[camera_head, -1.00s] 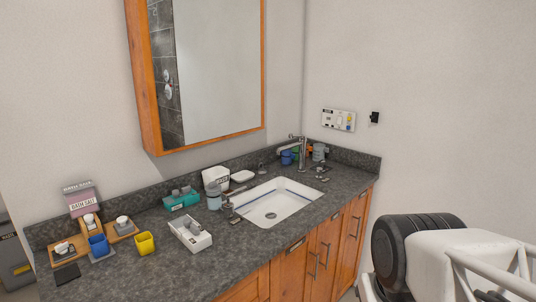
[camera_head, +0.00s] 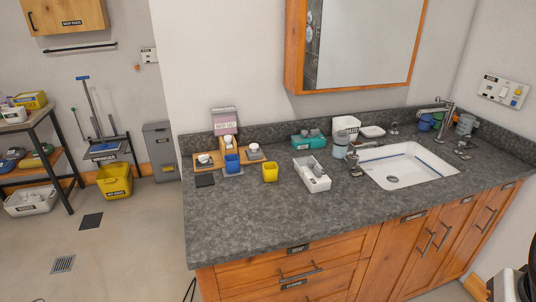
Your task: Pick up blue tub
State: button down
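A small blue tub (camera_head: 232,163) stands upright on the left part of the dark stone counter, on a small grey mat. A yellow tub (camera_head: 270,172) stands just to its right, apart from it. A second blue container (camera_head: 426,122) stands at the far right of the counter, beside the faucet; I cannot tell whether it is a tub or a cup. My gripper is not in view. Only a small part of my own body shows at the bottom right corner.
Wooden trays with small items flank the blue tub, and a bath salt box (camera_head: 224,121) stands behind it. A white bin (camera_head: 312,174), teal box (camera_head: 308,140) and sink (camera_head: 408,165) lie to the right. The counter's front left is clear. Open floor (camera_head: 125,255) lies left.

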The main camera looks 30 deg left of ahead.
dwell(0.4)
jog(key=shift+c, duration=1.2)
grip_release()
